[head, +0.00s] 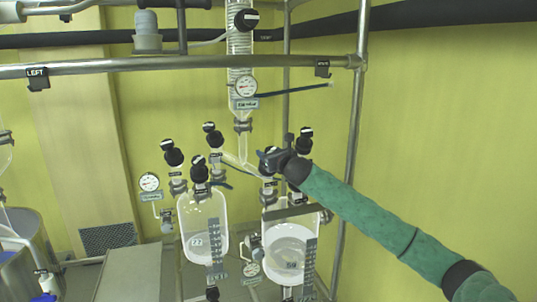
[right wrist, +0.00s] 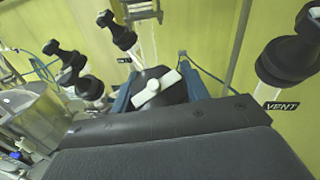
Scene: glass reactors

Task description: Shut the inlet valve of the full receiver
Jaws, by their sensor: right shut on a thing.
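Two glass receivers hang side by side in the head view, the left receiver (head: 203,222) and the right receiver (head: 289,213). The right one shows a pale content with a visible surface line; the left one looks pale too, and its level is hard to tell. My right gripper (head: 271,158) is at the top of the right receiver, on its inlet valve. In the right wrist view the blue fingers of my right gripper (right wrist: 156,90) are shut on a black valve knob with a white bar handle (right wrist: 155,88). The bar lies diagonally. My left gripper is not in view.
A black-capped vent valve (right wrist: 290,55) with a VENT tag (right wrist: 282,106) stands close beside my right gripper. Other black knobs (head: 172,153) rise around the receivers. A metal rail (head: 180,65) crosses overhead.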

